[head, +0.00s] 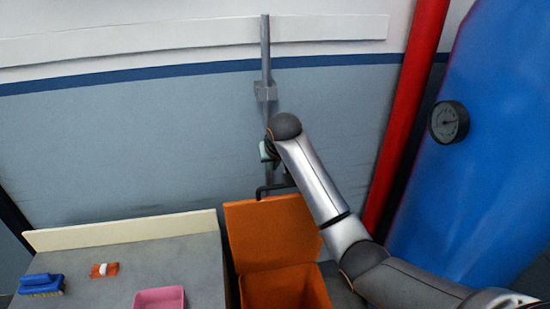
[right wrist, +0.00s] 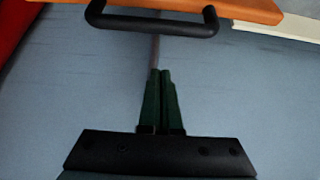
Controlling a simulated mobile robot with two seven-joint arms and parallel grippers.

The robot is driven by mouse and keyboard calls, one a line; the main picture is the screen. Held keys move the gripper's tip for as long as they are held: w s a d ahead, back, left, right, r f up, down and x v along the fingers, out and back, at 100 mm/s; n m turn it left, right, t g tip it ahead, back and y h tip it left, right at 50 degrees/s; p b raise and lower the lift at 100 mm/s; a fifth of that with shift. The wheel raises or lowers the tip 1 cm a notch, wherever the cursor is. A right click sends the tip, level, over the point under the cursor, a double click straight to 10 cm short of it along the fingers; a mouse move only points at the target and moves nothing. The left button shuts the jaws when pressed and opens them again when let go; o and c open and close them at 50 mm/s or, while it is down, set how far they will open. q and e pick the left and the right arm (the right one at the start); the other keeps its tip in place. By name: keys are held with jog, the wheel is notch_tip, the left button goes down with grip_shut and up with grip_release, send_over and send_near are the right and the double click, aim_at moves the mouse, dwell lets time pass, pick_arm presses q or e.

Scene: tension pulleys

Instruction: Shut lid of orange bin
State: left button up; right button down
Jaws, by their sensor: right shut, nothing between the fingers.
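The orange bin (head: 286,289) stands at the bottom centre of the head view, right of the table. Its orange lid (head: 268,232) stands raised at the back, so the bin is open. A black handle (head: 275,187) sticks out at the lid's top edge. In the right wrist view the lid (right wrist: 240,8) shows as an orange strip at the top, with the black handle (right wrist: 150,25) below it. My right gripper (right wrist: 160,72) is shut and empty, its tips apart from the handle in the picture. In the head view my right arm mostly hides it. My left gripper is out of view.
A grey table (head: 120,265) at the left carries a blue brush (head: 40,285), a small orange-and-white item (head: 104,270) and a pink tray (head: 160,298). A grey pole (head: 265,50) stands behind the bin. A red pipe (head: 410,110) and a blue tank (head: 490,160) are at the right.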

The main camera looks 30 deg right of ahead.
jog(key=shift+s+a+f+p, duration=0.15)
jog(key=shift+s+f+p, duration=0.05)
jog(key=shift+s, duration=0.4)
jog(key=shift+s+a+f+p, duration=0.15)
jog(key=shift+s+a+f, duration=0.1)
jog(key=shift+s, duration=0.35)
jog(key=shift+s+a+f+p, duration=0.1)
jog(key=shift+s+f+p, duration=0.1)
jog(key=shift+s, duration=0.4)
